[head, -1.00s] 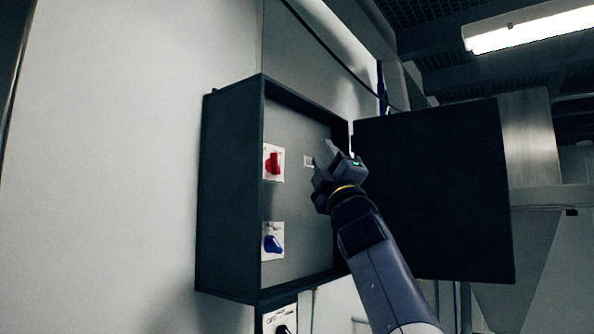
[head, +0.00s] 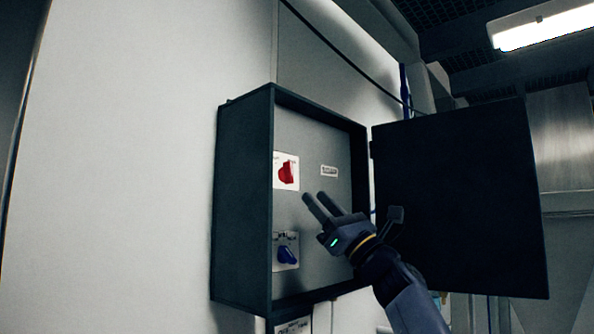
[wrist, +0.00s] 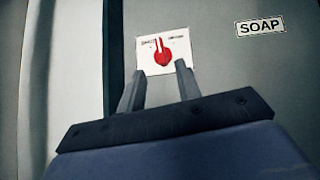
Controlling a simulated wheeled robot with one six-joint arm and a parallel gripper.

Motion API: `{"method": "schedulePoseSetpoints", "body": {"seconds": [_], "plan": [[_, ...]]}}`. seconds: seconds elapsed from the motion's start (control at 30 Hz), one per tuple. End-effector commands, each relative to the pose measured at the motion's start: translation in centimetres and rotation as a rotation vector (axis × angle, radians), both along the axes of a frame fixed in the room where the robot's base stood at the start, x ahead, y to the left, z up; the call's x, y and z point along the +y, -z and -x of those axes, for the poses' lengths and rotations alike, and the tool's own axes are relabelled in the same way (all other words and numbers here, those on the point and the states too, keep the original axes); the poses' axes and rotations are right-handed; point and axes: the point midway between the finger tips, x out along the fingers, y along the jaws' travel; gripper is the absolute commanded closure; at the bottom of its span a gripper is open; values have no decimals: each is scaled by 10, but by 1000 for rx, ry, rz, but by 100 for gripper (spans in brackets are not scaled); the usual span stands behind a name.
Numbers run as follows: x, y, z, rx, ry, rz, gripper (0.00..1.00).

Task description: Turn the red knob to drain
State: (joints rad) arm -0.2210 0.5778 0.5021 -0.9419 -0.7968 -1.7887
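The red knob (head: 286,173) sits on a white plate (head: 278,183) inside the open grey box, at its upper left. In the wrist view the red knob (wrist: 162,54) shows ahead, just beyond and between the fingertips, with its pointer upward. The plate has small print, too blurred to read. My gripper (head: 318,198) is open and empty, below and to the right of the red knob in the head view. Its two fingers (wrist: 157,76) are apart in the wrist view, and nothing is between them.
A blue knob (head: 288,255) is on a plate lower in the box (head: 243,200). A "SOAP" label (wrist: 260,27) is right of the red knob. The box's dark door (head: 460,200) stands open at right. Another panel (head: 293,327) is partly visible below the box.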

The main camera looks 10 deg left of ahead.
Motion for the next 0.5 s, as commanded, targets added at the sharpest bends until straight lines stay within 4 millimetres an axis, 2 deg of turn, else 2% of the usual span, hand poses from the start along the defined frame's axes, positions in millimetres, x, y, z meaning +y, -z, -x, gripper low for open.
{"method": "schedulePoseSetpoints", "body": {"seconds": [0.03, 0.1, 0.5], "plan": [[6, -12, -2, 0, -3, -1, 67], [13, -19, -5, 1, -3, -1, 67], [46, -54, -20, 3, -3, -1, 67]]}}
